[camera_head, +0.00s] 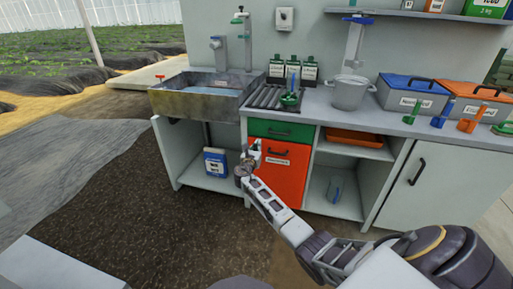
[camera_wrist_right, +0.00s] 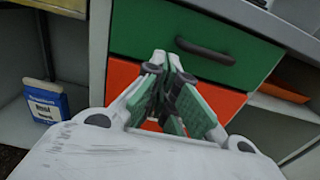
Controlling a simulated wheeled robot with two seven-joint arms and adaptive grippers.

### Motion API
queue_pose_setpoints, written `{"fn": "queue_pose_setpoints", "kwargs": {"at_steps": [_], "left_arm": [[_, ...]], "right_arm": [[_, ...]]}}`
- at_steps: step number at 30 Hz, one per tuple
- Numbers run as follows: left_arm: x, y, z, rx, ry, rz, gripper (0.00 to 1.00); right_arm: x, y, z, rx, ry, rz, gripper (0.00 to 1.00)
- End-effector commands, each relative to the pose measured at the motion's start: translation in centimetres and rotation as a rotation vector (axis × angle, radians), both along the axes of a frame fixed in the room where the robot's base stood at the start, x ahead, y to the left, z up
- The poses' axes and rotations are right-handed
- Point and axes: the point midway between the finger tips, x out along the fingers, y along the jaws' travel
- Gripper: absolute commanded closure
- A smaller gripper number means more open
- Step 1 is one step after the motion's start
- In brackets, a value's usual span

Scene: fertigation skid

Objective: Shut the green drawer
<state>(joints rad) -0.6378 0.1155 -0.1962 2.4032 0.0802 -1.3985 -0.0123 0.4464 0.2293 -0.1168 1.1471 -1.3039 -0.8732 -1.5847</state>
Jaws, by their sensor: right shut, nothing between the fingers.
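The green drawer (camera_head: 281,130) is under the countertop, right of the sink, above a red front. Its face looks about flush with the cabinet; I cannot tell whether a small gap remains. In the right wrist view, the green drawer (camera_wrist_right: 228,62) fills the upper middle, with its dark handle (camera_wrist_right: 205,50) right of my fingers. My right gripper (camera_head: 254,153) is shut and empty, in front of the drawer's lower left part. In the wrist view, the right gripper (camera_wrist_right: 167,62) has its tips together over the green face; contact is unclear. My left gripper is not in view.
The red front (camera_head: 280,170) with a dark handle is just below. An open shelf with a blue-and-white container (camera_head: 215,162) is at left. Another open bay with an orange tray (camera_head: 354,137) is at right. The sink (camera_head: 200,97) and a pot (camera_head: 349,92) are above.

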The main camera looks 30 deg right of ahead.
Motion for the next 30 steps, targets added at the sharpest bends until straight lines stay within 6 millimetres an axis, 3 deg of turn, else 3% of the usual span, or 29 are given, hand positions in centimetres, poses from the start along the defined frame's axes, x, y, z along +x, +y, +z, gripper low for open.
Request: {"fn": "queue_pose_setpoints", "kwargs": {"at_steps": [9,30], "left_arm": [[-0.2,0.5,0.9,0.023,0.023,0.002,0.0],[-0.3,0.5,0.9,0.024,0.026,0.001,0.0]], "right_arm": [[-1.4,1.6,0.0,0.0,0.0,-0.001,1.0],[-1.5,1.8,0.0,0.003,-0.004,-0.001,1.0]]}}
